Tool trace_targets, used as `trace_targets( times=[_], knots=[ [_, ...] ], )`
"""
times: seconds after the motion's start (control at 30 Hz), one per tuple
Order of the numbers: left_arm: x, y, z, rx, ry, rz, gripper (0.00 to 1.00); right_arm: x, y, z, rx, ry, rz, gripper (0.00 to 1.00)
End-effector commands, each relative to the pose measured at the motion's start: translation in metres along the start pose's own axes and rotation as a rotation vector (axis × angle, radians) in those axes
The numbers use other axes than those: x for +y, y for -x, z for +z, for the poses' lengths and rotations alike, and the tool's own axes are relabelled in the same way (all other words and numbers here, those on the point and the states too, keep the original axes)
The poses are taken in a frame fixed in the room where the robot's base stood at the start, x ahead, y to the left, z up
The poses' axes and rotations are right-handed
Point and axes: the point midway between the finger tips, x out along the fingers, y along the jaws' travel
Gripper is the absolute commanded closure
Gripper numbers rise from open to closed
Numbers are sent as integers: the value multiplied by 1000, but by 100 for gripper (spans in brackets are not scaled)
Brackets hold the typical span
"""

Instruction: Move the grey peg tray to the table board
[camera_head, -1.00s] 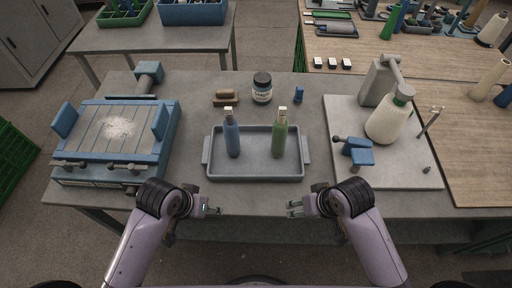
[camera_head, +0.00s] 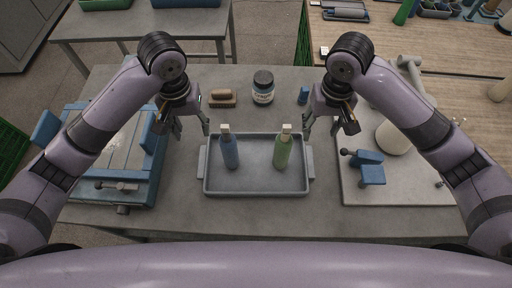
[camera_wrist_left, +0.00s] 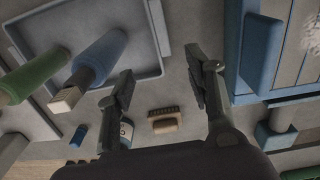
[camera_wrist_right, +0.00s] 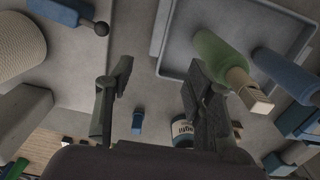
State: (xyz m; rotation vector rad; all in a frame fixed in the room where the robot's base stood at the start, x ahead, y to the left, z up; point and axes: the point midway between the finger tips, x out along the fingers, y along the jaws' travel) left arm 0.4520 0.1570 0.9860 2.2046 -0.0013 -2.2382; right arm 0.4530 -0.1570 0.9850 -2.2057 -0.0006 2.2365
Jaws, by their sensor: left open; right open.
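The grey peg tray (camera_head: 254,176) lies on the grey table with a blue bottle-shaped piece (camera_head: 230,152) and a green one (camera_head: 282,152) upright in it. It has a grip tab at each short end. My left gripper (camera_head: 188,130) is open and empty above the table, by the tray's far left corner. My right gripper (camera_head: 328,130) is open and empty by the far right corner. Both wrist views show the tray's rim beyond spread fingers, the left (camera_wrist_left: 160,72) and the right (camera_wrist_right: 157,70). A light grey board (camera_head: 400,190) lies to the right; I cannot tell whether it is the table board.
The board bears a blue clamp-like part (camera_head: 370,172) and a pale cone (camera_head: 392,137). A blue-framed machine (camera_head: 112,150) stands left of the tray. A brush (camera_head: 221,98), a jar (camera_head: 263,87) and a small blue piece (camera_head: 304,94) stand behind it.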

Motion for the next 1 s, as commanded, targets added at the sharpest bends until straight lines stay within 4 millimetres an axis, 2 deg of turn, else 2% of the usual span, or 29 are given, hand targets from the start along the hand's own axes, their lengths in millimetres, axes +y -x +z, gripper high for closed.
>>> trace_targets(
  times=[0.33, 0.47, 0.77, 1.0],
  knots=[
    [0, 0, 0, -1, 1, -1, 52, 0, 0, 0, -2, -1, 1, 52],
    [0, -6, 0, -1, 2, 1, 52, 0, -6, 0, -2, -1, 1, 52],
    [2, -50, 1, -5, 1, 6, 52, 1, -50, 1, -4, -2, 2, 52],
    [0, -95, 2, -6, 2, 0, 52, 1, -95, 1, -4, -1, 2, 52]
  ],
)
